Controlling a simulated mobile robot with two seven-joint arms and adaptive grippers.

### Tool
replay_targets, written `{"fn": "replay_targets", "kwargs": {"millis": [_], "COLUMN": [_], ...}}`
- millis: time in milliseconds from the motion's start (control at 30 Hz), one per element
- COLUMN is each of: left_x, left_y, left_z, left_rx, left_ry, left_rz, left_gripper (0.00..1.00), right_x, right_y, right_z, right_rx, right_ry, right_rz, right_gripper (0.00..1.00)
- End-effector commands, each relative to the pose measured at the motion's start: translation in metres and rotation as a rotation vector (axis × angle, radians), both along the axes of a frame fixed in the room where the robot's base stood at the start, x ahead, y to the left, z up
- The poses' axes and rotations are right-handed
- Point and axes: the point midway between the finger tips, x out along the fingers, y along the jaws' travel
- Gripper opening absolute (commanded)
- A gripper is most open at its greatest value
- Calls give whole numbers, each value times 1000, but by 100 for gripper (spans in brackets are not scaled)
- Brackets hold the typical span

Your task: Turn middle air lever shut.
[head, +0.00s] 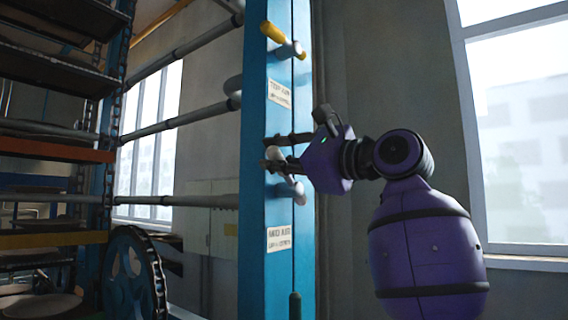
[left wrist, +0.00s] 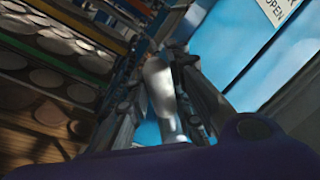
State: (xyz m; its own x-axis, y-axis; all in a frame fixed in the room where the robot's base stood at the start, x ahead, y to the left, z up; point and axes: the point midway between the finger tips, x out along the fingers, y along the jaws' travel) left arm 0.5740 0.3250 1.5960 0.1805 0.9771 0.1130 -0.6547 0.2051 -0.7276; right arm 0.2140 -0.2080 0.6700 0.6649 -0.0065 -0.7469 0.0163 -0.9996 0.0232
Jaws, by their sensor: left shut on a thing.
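The middle air lever (head: 298,188) is a pale grey-white handle on the blue post (head: 255,215), tilted down to the right. My left gripper (head: 270,153) reaches the post from the right and is shut on this lever. In the left wrist view, the lever (left wrist: 161,90) stands between the two dark fingers of my left gripper (left wrist: 165,75). The gripper partly hides the lever and its pivot in the head view. My right gripper is in neither view.
A yellow-ended upper lever (head: 272,32) and a dark green lower handle (head: 295,305) sit on the same post. White labels (head: 279,238) mark it. Racks with plates (head: 40,305) and a blue wheel (head: 130,275) stand left. Horizontal pipes (head: 180,122) run behind.

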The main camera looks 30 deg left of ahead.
Motion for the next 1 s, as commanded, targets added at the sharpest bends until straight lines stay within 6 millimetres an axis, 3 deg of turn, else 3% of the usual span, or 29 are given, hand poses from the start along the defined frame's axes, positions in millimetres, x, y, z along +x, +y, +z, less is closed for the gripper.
{"fn": "replay_targets", "kwargs": {"millis": [33,500,1000], "left_x": [0,-16,-21], "left_y": [0,1,2], "left_z": [-10,-41,-59], "left_rx": [-3,-36,-58], "left_ry": [-38,-466,-722], "left_rz": [3,2,3], "left_gripper": [0,0,0], "right_x": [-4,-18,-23], "right_y": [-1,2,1], "right_z": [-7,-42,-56], "right_rx": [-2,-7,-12], "right_ry": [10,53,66], "right_rz": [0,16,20], "right_gripper": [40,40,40]}}
